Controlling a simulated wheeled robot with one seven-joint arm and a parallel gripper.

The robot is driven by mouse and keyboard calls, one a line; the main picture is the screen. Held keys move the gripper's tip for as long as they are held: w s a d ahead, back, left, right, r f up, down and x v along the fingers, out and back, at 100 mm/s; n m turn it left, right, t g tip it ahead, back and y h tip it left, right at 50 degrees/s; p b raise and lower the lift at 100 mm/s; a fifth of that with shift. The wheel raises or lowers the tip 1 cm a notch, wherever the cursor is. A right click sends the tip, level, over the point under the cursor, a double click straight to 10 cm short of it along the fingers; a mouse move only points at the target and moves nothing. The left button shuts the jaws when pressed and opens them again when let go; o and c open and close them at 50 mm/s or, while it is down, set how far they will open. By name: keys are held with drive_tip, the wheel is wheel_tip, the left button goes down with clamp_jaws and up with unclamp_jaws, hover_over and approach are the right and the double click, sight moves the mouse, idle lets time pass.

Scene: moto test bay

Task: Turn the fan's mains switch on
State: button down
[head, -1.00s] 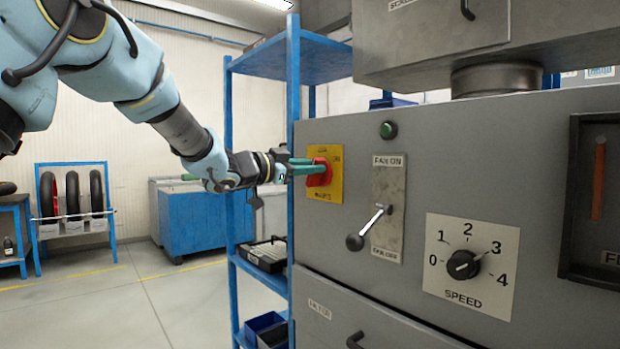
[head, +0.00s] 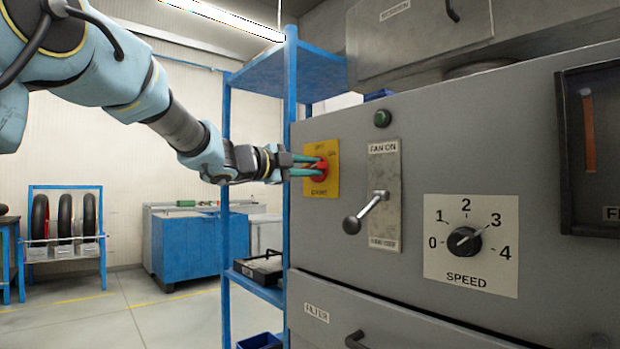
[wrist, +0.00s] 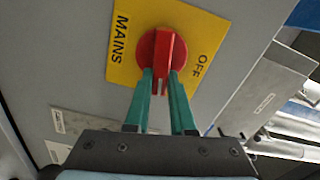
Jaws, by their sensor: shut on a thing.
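The mains switch is a red rotary knob (head: 321,168) on a yellow plate (head: 333,184) at the left end of the grey fan cabinet. In the wrist view the knob (wrist: 162,62) has a raised grip bar, and the plate (wrist: 122,62) reads MAINS and OFF. My gripper (head: 308,168) has its green fingers on either side of the knob's grip bar, shut on it; the fingers (wrist: 163,85) also show in the wrist view. The bar's white mark points between the fingers, towards my gripper's body in the wrist view.
Right of the switch are a green button (head: 382,118), a FAN ON lever (head: 367,212) pointing down-left and a speed dial (head: 464,241) near 3. A blue shelf rack (head: 290,80) stands close left of the cabinet. A blue bench (head: 186,248) stands further back.

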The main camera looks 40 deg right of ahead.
drive_tip(key=shift+f+m+b, duration=0.3)
drive_tip(key=shift+m+b, duration=0.6)
drive_tip(key=shift+m, duration=0.3)
drive_tip(key=c, duration=0.8)
unclamp_jaws()
drive_tip(key=shift+o, duration=0.2)
drive_tip(key=a+b, duration=0.1)
drive_tip(key=a, duration=0.9)
drive_tip(key=shift+w+a, duration=0.3)
drive_tip(key=shift+a, duration=0.1)
